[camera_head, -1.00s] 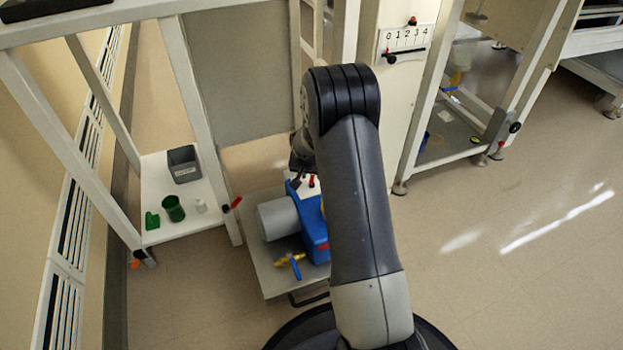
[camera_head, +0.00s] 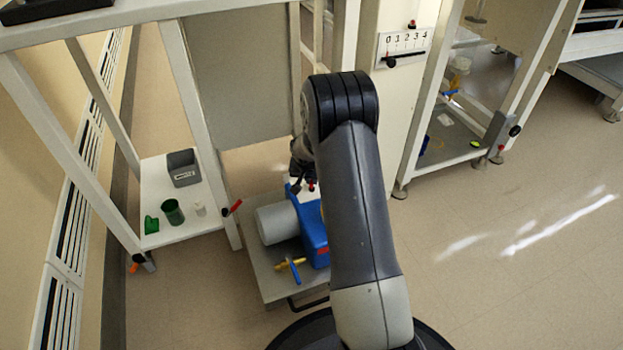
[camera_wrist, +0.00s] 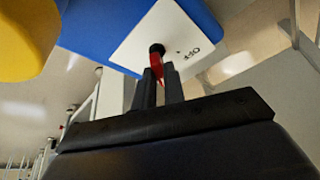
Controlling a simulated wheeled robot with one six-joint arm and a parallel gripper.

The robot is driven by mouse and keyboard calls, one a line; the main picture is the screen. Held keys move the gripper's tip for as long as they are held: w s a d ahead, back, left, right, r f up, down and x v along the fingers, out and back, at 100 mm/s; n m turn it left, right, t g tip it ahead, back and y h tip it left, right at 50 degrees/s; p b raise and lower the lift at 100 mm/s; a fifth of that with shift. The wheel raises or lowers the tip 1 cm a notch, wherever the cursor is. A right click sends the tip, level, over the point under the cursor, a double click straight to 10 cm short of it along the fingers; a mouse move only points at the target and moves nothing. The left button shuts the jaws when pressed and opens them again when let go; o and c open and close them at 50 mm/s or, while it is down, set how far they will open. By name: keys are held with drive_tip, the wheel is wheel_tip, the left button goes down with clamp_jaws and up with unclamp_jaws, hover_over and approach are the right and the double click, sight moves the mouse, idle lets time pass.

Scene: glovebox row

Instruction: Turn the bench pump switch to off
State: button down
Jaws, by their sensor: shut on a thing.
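The bench pump is a blue housing (camera_head: 312,238) with a grey cylinder (camera_head: 276,223) on a low cart, left of my arm in the head view. A red switch lever (camera_wrist: 152,65) with a dark round hub stands on this plate. My gripper (camera_wrist: 160,80) is shut on the red lever, one dark finger on each side. In the head view my gripper (camera_head: 301,182) is small and partly hidden at the pump's far end.
A grey cart top (camera_head: 268,282) carries the pump and a yellow valve with a blue handle (camera_head: 295,269). A white shelf (camera_head: 165,190) at left holds a grey bin and green items. A numbered panel (camera_head: 404,42) is behind. The floor at right is clear.

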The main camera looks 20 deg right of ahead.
drive_tip(key=shift+r+n+p, duration=0.15)
drive_tip(key=shift+n+p, duration=0.25)
drive_tip(key=shift+p, duration=0.5)
drive_tip(key=shift+d+n+p, duration=0.1)
drive_tip(key=shift+n+p, duration=0.2)
drive_tip(key=shift+p, duration=0.1)
drive_tip(key=shift+n+y+p, duration=0.5)
drive_tip(key=shift+n+p, duration=0.3)
drive_tip(key=shift+p, duration=0.25)
drive_tip(key=shift+d+f+n+t+y, duration=0.1)
drive_tip(key=shift+f+n+t+y, duration=0.2)
drive_tip(key=shift+n, duration=0.6)
drive_tip(key=shift+r+n+b, duration=0.1)
drive_tip(key=shift+n+b, duration=0.2)
drive_tip(key=shift+b, duration=0.1)
drive_tip(key=shift+r+n+y, duration=0.1)
drive_tip(key=shift+n+y, duration=0.2)
drive_tip(key=c, duration=1.5)
unclamp_jaws()
